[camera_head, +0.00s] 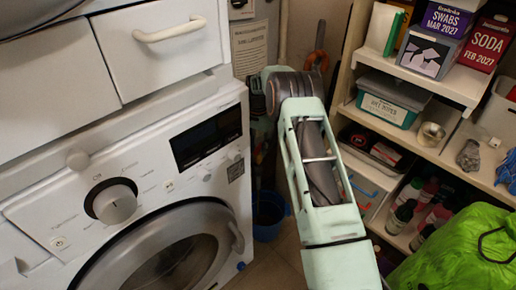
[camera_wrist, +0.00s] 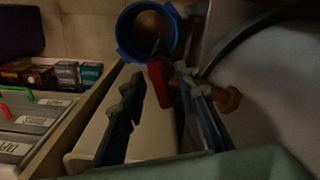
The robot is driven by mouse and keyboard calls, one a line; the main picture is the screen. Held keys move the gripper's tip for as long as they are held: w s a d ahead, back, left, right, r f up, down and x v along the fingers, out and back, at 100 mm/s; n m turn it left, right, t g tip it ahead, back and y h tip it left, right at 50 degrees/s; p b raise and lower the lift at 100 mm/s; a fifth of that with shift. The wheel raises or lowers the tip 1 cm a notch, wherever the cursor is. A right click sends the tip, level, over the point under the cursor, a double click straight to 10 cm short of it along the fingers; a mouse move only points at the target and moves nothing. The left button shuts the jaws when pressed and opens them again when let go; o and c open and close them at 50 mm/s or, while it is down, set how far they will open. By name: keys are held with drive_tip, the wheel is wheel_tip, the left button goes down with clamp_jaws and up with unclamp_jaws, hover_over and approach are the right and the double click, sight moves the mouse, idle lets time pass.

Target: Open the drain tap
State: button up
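The drain tap shows in the wrist view as a red lever (camera_wrist: 159,84) and a brass-coloured piece (camera_wrist: 229,98) to its right. The link between them is hidden behind my right finger. My gripper (camera_wrist: 161,80) is open, with its two dark fingers apart and the red lever showing between their tips. I cannot tell whether a finger touches the lever. The tap is too dark and partly covered to tell whether it is open. In the head view my arm hides the gripper and the tap.
A blue bucket (camera_head: 268,215) stands on the floor beside the washing machine (camera_head: 212,262); it also shows in the wrist view (camera_wrist: 122,45). Shelves (camera_head: 447,85) with boxes and bottles line the right. A green bag (camera_head: 450,255) lies at the lower right.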

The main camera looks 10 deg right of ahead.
sight(258, 147)
wheel_tip(258, 147, up, 12)
idle(0.4)
idle(0.3)
